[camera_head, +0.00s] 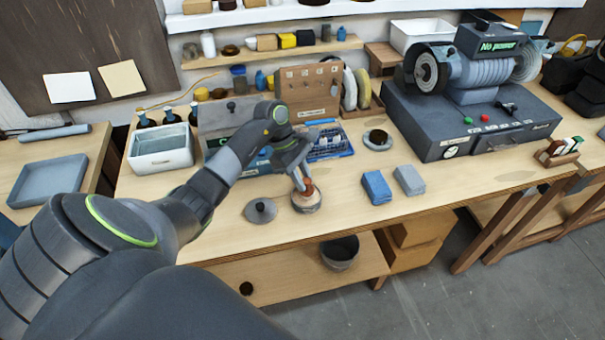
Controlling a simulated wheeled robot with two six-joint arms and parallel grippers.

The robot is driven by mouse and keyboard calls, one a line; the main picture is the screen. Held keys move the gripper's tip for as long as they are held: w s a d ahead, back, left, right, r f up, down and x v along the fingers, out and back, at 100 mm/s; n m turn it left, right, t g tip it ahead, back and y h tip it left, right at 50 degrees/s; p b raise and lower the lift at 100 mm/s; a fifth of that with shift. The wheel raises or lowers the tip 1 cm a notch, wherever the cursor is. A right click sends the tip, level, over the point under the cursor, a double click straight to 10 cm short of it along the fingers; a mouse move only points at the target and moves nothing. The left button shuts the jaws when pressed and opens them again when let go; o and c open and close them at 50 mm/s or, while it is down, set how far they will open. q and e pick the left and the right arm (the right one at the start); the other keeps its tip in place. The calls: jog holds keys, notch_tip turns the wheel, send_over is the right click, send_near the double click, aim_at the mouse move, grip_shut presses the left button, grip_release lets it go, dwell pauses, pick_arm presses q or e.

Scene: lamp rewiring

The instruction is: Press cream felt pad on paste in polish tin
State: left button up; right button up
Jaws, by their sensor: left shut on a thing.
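The polish tin (306,206) is a small round open tin near the front of the bench, left of the blue block. My left gripper (303,184) comes down over it, shut on a small reddish-brown piece that looks like the handle of the felt pad (309,187). The held piece is at or just above the tin's opening. The pad's cream face and most of the paste are hidden, and I cannot tell whether they touch. A round grey lid with a knob (261,211) lies on the bench left of the tin. My right gripper is not in view.
A blue block (376,187) and a grey-blue block (409,180) lie right of the tin. A round dark-centred dish (377,139) and a blue tray (330,144) sit behind. A bench grinder (470,115) stands at right. The front bench edge is close.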

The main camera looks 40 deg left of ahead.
pick_arm(q)
jog(key=shift+f+b, duration=0.65)
jog(key=shift+b, duration=0.15)
dwell(0.8)
dwell(0.4)
jog(key=shift+r+p, duration=0.8)
jog(key=shift+r, duration=1.45)
jog(key=shift+r+p, duration=0.3)
jog(key=shift+r, duration=1.05)
